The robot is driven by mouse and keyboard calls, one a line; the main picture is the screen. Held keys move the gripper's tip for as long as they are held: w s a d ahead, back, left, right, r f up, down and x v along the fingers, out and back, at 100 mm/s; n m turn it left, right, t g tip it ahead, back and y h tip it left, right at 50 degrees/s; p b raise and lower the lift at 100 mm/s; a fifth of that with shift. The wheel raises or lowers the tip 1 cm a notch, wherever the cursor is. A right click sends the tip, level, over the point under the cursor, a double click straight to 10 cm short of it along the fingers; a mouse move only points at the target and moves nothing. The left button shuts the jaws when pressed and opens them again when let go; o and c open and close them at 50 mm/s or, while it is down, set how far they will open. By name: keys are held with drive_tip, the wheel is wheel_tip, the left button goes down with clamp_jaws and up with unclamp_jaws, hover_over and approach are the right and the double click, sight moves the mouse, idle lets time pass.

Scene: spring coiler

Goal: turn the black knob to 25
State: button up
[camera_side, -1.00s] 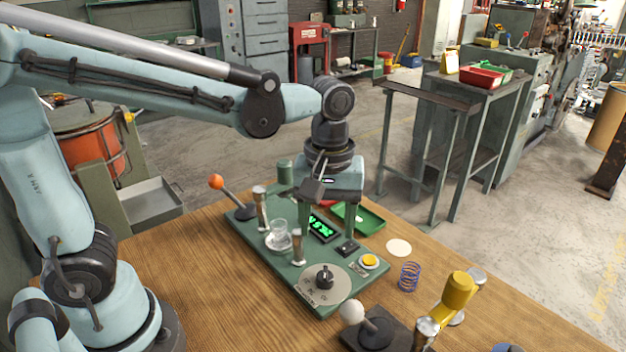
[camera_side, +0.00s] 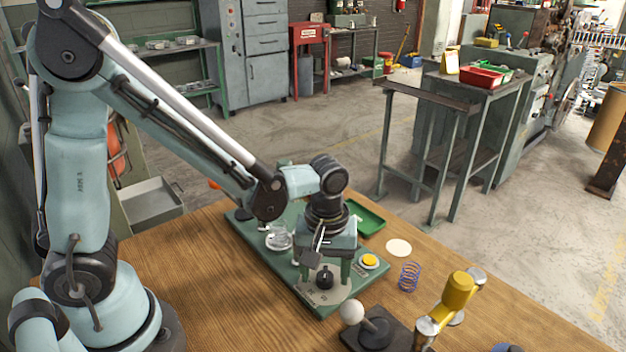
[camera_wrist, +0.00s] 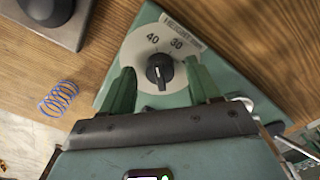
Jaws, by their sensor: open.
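The black knob (camera_side: 324,279) sits on a pale round dial (camera_side: 337,289) at the front corner of the green machine plate (camera_side: 262,259). In the wrist view the knob (camera_wrist: 159,69) shows a white pointer line, and the dial (camera_wrist: 140,45) shows the numbers 40 and 30. I cannot read 25 on the dial. My gripper (camera_wrist: 163,82) is open, with one green finger on each side of the knob and a gap to it on both sides. In the side view my gripper (camera_side: 330,272) hangs over the dial.
A yellow button (camera_side: 370,261) is right of the dial. A blue spring (camera_side: 409,277), a white-balled lever (camera_side: 352,312) and a yellow-handled tool (camera_side: 457,293) stand to the right. A glass cup (camera_side: 278,236) is behind left. Bare wood lies at front left.

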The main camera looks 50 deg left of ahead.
drive_tip(key=shift+f, duration=0.1)
drive_tip(key=c, duration=1)
drive_tip(key=shift+c, duration=0.2)
drive_tip(key=shift+m, duration=0.4)
drive_tip(key=m, duration=1.3)
drive_tip(key=shift+m, duration=2)
